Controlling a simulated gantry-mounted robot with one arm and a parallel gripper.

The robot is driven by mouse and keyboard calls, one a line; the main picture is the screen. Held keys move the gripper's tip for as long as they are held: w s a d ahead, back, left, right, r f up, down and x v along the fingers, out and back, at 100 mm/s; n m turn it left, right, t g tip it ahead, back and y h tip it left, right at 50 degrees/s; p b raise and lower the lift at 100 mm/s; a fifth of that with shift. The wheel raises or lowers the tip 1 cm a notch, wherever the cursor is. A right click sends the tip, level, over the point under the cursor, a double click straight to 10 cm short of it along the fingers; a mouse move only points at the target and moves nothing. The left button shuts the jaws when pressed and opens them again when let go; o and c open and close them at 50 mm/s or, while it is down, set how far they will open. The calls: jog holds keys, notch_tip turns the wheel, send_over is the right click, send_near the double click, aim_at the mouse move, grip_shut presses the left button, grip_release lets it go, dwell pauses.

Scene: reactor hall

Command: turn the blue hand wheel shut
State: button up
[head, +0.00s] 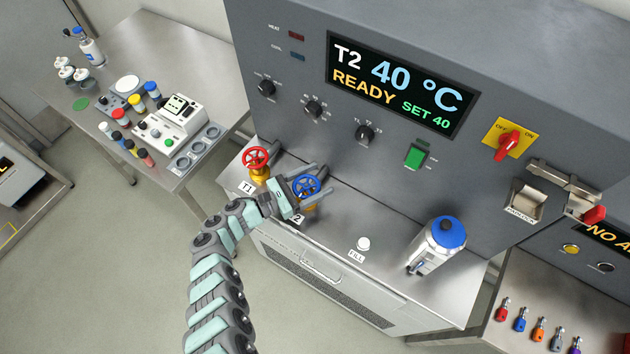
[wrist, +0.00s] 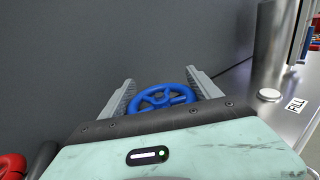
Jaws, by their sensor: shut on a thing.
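The blue hand wheel (head: 306,185) sits on a brass valve on the steel ledge, beside the label ending in 2. My gripper (head: 309,182) is at this wheel, with one finger on either side of its rim. In the wrist view the blue wheel (wrist: 162,97) shows between the two grey fingers of my gripper (wrist: 160,92). The fingers are shut on the wheel. The near part of the wheel is hidden by the gripper body in the wrist view, and most of its valve body is hidden in the head view.
A red hand wheel (head: 256,160) on a valve marked T1 stands just left. A white FILL button (head: 363,243) and a blue-capped canister (head: 437,245) stand right on the ledge. The grey panel rises close behind, with its display (head: 394,84) reading T2 40 °C READY SET 40.

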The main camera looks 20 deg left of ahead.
dwell(0.5)
jog(key=o, duration=1.4)
jog(key=shift+d, duration=0.1)
jog(key=shift+c, duration=0.2)
jog(key=v, duration=1.1)
jog(key=shift+w, duration=0.15)
